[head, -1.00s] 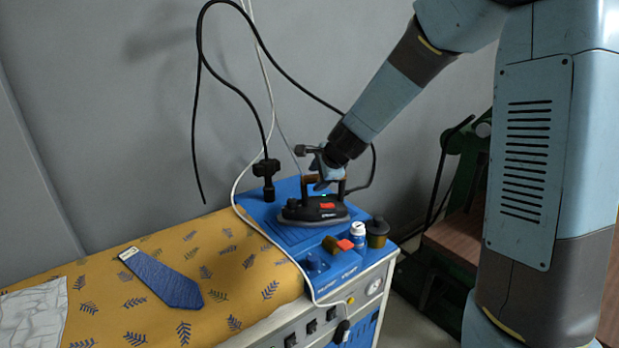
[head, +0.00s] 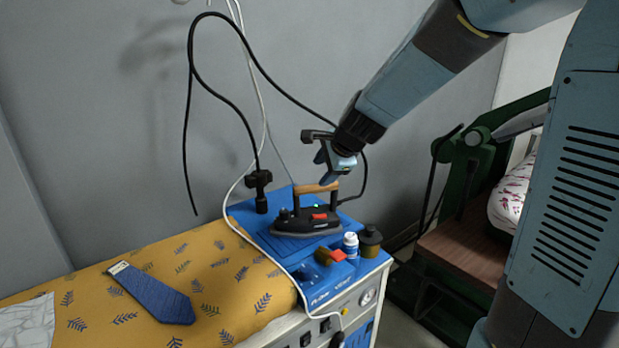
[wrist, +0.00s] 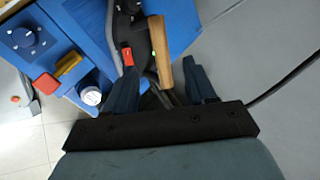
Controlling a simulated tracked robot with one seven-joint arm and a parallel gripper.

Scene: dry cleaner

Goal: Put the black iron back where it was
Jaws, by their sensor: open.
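The black iron (head: 308,219) with a wooden handle and a red patch sits flat on the blue rest plate (head: 287,245) at the right end of the ironing board. My gripper (head: 334,176) is just above the handle, open and empty. In the wrist view the iron's wooden handle (wrist: 164,62) lies ahead, between the lines of my two spread fingers (wrist: 165,85). The handle appears clear of both fingers. Part of the iron's body is cut off at the top of the wrist view.
A white bottle (head: 350,244), a dark jar (head: 370,241) and small red and brown blocks (head: 329,256) stand in front of the iron. A blue tie (head: 152,292) lies on the yellow patterned board cover (head: 232,262). A black cable and a pale hose hang behind.

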